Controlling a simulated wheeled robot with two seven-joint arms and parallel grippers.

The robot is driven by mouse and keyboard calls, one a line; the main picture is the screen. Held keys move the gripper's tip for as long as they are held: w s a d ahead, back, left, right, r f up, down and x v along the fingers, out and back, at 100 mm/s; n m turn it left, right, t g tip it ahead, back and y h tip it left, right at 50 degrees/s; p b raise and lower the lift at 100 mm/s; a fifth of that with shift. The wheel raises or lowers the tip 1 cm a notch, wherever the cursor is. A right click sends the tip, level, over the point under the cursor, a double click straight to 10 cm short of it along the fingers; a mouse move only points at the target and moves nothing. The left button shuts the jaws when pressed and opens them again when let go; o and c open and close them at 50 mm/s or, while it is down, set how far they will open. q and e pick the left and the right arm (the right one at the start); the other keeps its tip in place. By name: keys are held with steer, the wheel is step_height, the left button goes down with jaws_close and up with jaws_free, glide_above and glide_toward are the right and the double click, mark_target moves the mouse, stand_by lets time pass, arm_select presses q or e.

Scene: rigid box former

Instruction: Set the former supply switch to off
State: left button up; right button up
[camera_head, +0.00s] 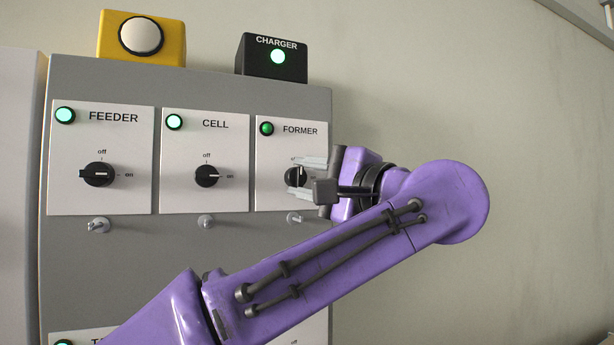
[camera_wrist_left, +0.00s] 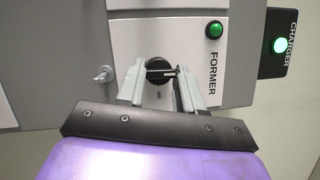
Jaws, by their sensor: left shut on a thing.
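The FORMER switch is a black rotary knob (camera_head: 296,176) on a white plate (camera_head: 271,193), on the right of the panel's upper row. It also shows in the wrist view (camera_wrist_left: 160,71). Its white mark points toward the "off" side. The FORMER lamp (camera_head: 267,129) is dark green, dimmer than its neighbours; it also shows in the wrist view (camera_wrist_left: 214,31). My left gripper (camera_head: 308,176) is shut on the knob, with its fingers (camera_wrist_left: 158,79) on either side of it. The fingers partly hide the knob and its labels in the head view. My right gripper is not in view.
FEEDER (camera_head: 98,174) and CELL (camera_head: 207,175) knobs sit to the left, both with lit lamps and turned to on. Small metal toggles (camera_head: 205,222) stick out below. A yellow box with a white button (camera_head: 141,35) and a lit CHARGER box (camera_head: 273,62) stand on top.

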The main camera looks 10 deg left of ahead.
arm_select(q)
steer(key=shift+n, duration=0.3)
steer(key=o, duration=1)
steer(key=shift+w, duration=0.15)
steer(key=v, duration=0.7)
steer(key=shift+d, duration=0.2)
